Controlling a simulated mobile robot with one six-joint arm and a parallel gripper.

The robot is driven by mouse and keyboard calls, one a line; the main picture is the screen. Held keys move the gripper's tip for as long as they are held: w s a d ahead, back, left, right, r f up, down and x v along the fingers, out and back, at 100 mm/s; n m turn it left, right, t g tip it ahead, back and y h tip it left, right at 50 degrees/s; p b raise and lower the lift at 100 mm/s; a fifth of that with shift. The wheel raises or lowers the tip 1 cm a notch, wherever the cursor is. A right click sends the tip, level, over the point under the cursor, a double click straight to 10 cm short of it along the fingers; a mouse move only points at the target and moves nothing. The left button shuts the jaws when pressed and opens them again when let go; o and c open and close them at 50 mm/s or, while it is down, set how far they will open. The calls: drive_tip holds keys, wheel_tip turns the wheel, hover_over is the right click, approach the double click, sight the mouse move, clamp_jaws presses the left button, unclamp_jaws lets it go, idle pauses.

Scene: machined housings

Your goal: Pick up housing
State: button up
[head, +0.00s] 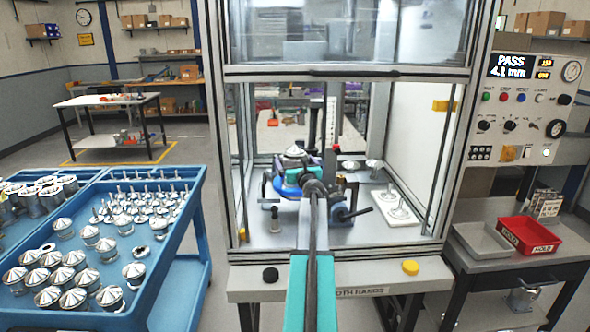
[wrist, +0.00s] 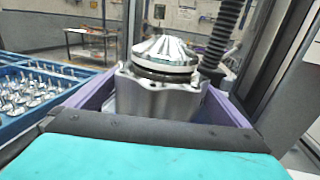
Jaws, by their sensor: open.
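A silver housing (wrist: 165,85) with a faceted conical cap and a dark ring below it stands upright in the wrist view. Its cap also shows in the head view (head: 294,152), inside the framed test cabinet. My gripper (head: 297,172) reaches through the cabinet's open front to the housing. In the wrist view the purple fingers of my gripper (wrist: 163,100) lie on both sides of the housing, open. I cannot tell whether either finger touches it. My arm and gripper hide the housing's lower part and most of the fixture under it.
The cabinet's raised glass door (head: 345,40) hangs above my arm, with frame posts on both sides. A white plate (head: 388,197) with parts lies inside at right. A blue cart (head: 165,275) with many housings stands left. A red tray (head: 530,235) and a panel reading PASS (head: 515,62) are right.

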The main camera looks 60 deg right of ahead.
idle(0.3)
drive_tip(key=c, duration=1.8)
drive_tip(key=shift+r, duration=0.1)
drive_tip(key=shift+c, duration=0.5)
drive_tip(key=shift+r, duration=0.2)
drive_tip(key=shift+r+p, duration=0.65)
drive_tip(key=shift+r, duration=4.2)
